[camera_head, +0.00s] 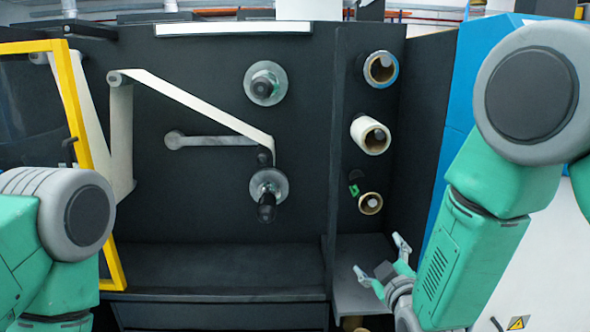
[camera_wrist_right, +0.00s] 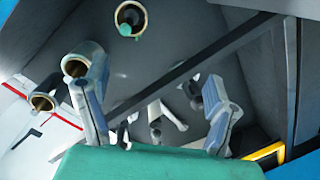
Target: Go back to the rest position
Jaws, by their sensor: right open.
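My right gripper (camera_head: 380,262) is open and empty in the head view, in front of the low shelf (camera_head: 352,300) on the right side of the machine. Its two spread fingers also show in the right wrist view (camera_wrist_right: 155,110), with nothing between them. My left arm comes in at the lower left of the head view; its gripper is out of view. Three rolls hang on pegs on the right panel: an upper roll (camera_head: 381,69), a white middle roll (camera_head: 370,135) and a small lower roll (camera_head: 370,203). They stand apart from my right gripper.
The black machine panel carries an upper spindle (camera_head: 265,83), a lower spindle (camera_head: 268,190) and a white web (camera_head: 195,103). A yellow door frame (camera_head: 76,110) stands at the left. A vertical divider (camera_head: 333,150) separates the panels. A blue cabinet (camera_head: 455,100) is beside my right arm.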

